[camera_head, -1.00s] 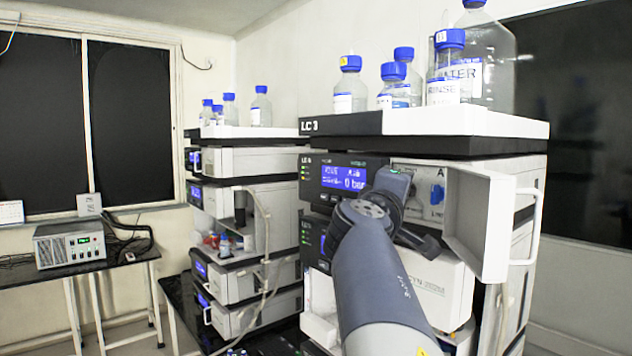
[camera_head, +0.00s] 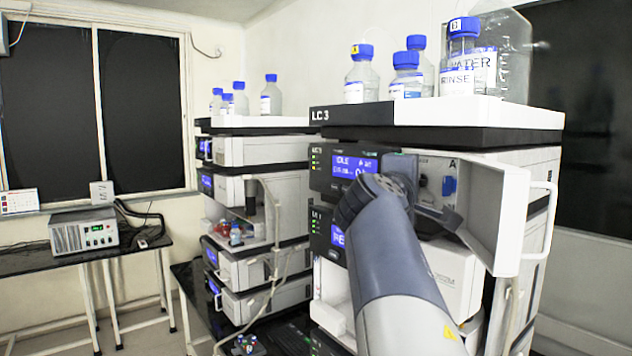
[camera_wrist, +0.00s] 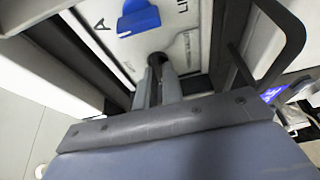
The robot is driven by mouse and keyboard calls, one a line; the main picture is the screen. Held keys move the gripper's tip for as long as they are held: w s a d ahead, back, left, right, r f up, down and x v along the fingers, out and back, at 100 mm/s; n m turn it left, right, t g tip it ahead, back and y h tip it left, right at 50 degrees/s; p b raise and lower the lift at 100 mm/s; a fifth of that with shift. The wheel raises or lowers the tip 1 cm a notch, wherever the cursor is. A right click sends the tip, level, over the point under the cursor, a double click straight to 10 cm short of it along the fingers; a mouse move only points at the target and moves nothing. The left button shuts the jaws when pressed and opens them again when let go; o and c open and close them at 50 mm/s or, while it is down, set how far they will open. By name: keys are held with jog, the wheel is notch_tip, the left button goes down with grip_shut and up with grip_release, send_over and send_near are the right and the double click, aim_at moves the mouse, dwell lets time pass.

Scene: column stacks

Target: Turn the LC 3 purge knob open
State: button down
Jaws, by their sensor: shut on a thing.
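The LC 3 stack (camera_head: 352,116) stands at right, with its name on the top tray's front edge. Its upper module's white door (camera_head: 497,215) is swung open over a recessed panel. On that panel are a letter A and a blue part (camera_head: 449,186), also in the wrist view (camera_wrist: 138,20). My gripper (camera_wrist: 156,72) reaches the panel beside the blue part. Its fingers are shut on a small dark round purge knob (camera_wrist: 157,58), mostly hidden between the fingertips. I cannot tell the knob's turn angle.
The open door and its handle (camera_head: 548,222) stand close to the right of my arm. Bottles with blue caps (camera_head: 405,78) stand on top of the stack. A second stack (camera_head: 245,185) is at left, with a tube hanging in front.

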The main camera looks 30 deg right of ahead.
jog(key=c, duration=1.5)
grip_release()
jog(key=shift+c, duration=0.2)
jog(key=b+v, duration=0.4)
jog(key=v, duration=0.6)
jog(key=shift+s+a, duration=0.25)
jog(key=shift+a, duration=0.05)
jog(key=shift+d, duration=0.1)
jog(key=p+x, duration=0.4)
jog(key=x, duration=0.6)
jog(key=shift+w+d, duration=0.25)
jog(key=shift+d, duration=0.05)
jog(key=shift+a, duration=0.1)
